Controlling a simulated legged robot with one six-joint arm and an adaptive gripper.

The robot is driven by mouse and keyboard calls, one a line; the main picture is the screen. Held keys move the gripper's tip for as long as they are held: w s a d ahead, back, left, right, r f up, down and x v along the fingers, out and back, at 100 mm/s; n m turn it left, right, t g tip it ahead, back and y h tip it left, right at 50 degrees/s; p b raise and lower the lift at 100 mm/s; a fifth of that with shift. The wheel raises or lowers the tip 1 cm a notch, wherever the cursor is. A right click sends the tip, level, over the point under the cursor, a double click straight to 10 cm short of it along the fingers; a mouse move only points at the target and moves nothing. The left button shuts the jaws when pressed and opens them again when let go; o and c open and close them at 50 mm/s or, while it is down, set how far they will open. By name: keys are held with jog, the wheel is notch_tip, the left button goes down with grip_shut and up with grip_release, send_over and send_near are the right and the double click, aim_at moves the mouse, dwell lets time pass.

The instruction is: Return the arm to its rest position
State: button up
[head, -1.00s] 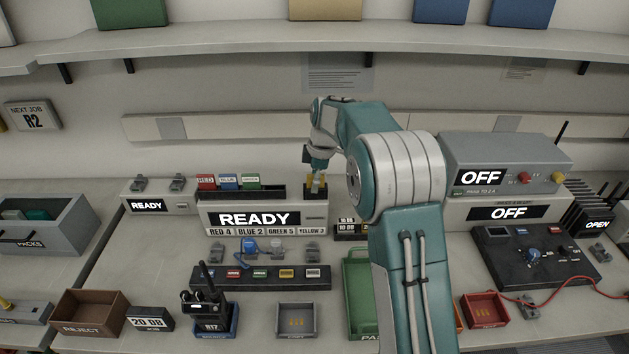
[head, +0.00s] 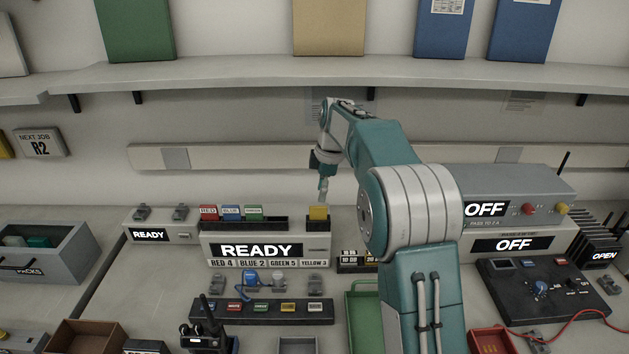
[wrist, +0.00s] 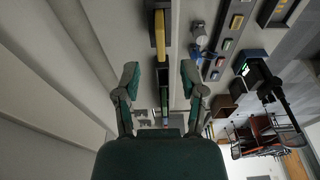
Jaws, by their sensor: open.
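My gripper (head: 323,190) is raised just above and behind the grey READY unit (head: 205,249), over the yellow block (head: 318,213) at its right end. In the wrist view my gripper (wrist: 159,85) has its two fingers spread wide with nothing between them touching. The yellow block (wrist: 160,35) shows ahead of the fingers, in the slot of the unit and apart from them. My teal and white arm reaches up from the lower right of the head view and bends to the left.
A long shelf (head: 230,76) with upright binders spans the wall above my arm. A grey OFF unit (head: 520,185) stands close to the right of my arm. A black radio (head: 204,325) stands at the front, and a green tray (head: 362,315) lies beside my arm.

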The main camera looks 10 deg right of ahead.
jog(key=s+a+r+m+t+h, duration=0.1)
jog(key=s+r+m, duration=0.35)
jog(key=s, duration=0.45)
jog(key=s+r+m+t, duration=0.1)
jog(key=s+r+m, duration=0.2)
jog(key=s+r, duration=0.35)
jog(key=s+f+m+t, duration=0.1)
jog(key=s+f+m, duration=0.2)
jog(key=s, duration=0.7)
jog(key=s+f+m+t, duration=0.2)
jog(key=s+m, duration=0.3)
jog(key=s, duration=0.6)
jog(key=shift+s+f+h, duration=0.25)
jog(key=shift+f+h, duration=0.15)
jog(key=shift+f, duration=0.3)
